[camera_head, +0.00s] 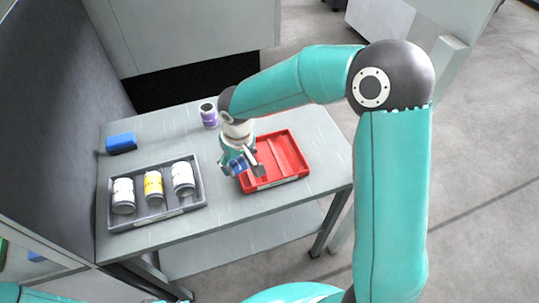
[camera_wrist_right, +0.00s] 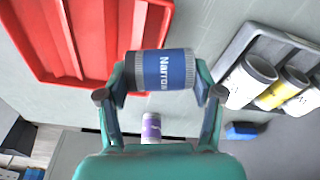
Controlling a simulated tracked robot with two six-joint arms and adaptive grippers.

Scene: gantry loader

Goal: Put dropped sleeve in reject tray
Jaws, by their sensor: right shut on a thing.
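My right gripper (camera_head: 239,167) is shut on a blue-and-grey sleeve (camera_wrist_right: 162,70) with part of a word, "Narro", on its label. In the head view the blue of the held sleeve (camera_head: 236,165) shows between the fingers, at the left edge of the red reject tray (camera_head: 268,185). In the right wrist view the red tray (camera_wrist_right: 104,78) lies to the left of the sleeve and looks empty. The sleeve seems to be held above the table, but its exact height is hard to tell. My left gripper is not in view.
A grey tray (camera_head: 190,206) holds three sleeves, two white and one yellow, at the table's left. A blue block (camera_head: 121,143) and a purple-and-white sleeve (camera_head: 208,115) stand farther back. A dark panel (camera_head: 60,90) borders the table's left. Bare tabletop (camera_head: 225,205) lies between the trays.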

